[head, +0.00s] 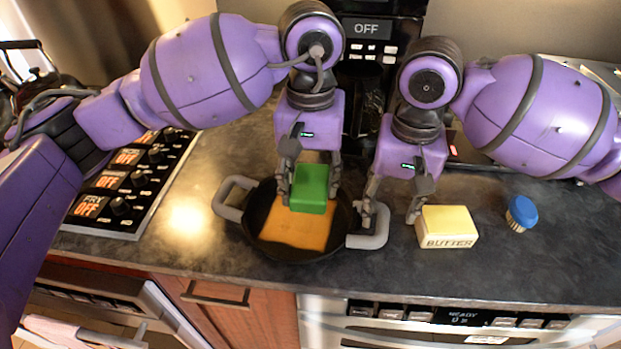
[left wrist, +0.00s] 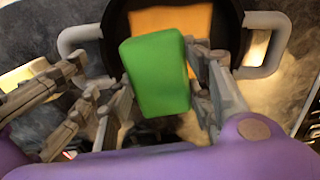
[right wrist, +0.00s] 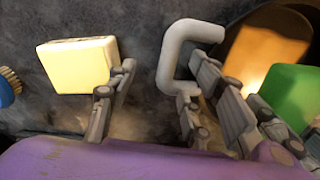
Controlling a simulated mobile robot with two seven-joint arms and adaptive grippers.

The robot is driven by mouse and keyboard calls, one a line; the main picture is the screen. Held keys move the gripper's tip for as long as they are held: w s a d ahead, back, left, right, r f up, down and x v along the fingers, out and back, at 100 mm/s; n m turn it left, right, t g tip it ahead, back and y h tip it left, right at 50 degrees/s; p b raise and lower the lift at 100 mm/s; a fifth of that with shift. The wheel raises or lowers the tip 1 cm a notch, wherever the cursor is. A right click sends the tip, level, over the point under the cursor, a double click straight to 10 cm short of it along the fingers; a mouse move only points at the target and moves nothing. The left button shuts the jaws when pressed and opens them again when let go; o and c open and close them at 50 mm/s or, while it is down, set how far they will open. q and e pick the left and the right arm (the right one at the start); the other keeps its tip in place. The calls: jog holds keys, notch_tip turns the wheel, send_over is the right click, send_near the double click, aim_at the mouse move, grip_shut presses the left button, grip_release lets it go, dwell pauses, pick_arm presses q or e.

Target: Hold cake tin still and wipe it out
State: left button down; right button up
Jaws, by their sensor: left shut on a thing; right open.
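The cake tin (head: 262,249) is a dark round pan with two grey loop handles, standing on the counter. An orange patch (head: 285,232) covers part of its inside. My left gripper (head: 312,192) is shut on a green sponge (head: 316,178) over the tin; the sponge also shows between its fingers in the left wrist view (left wrist: 158,75). I cannot tell whether it touches the tin. My right gripper (head: 390,213) is open by the tin's right handle (head: 375,229).
A yellow butter block (head: 448,226) stands just right of my right gripper, close to its outer finger. A blue-topped brush (head: 521,211) is further right. A stove with knobs (head: 130,180) is at left. The counter's front edge runs just below the tin.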

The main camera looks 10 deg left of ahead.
aim_at(388, 217)
jog(key=shift+f, duration=0.15)
jog(key=shift+s+f, duration=0.1)
jog(key=shift+f, duration=1.6)
jog(key=shift+o, duration=0.4)
jog(key=shift+d, duration=0.1)
grip_shut()
jog(key=shift+c, duration=0.9)
grip_release()
jog(key=shift+r, duration=0.1)
notch_tip(388, 217, up, 12)
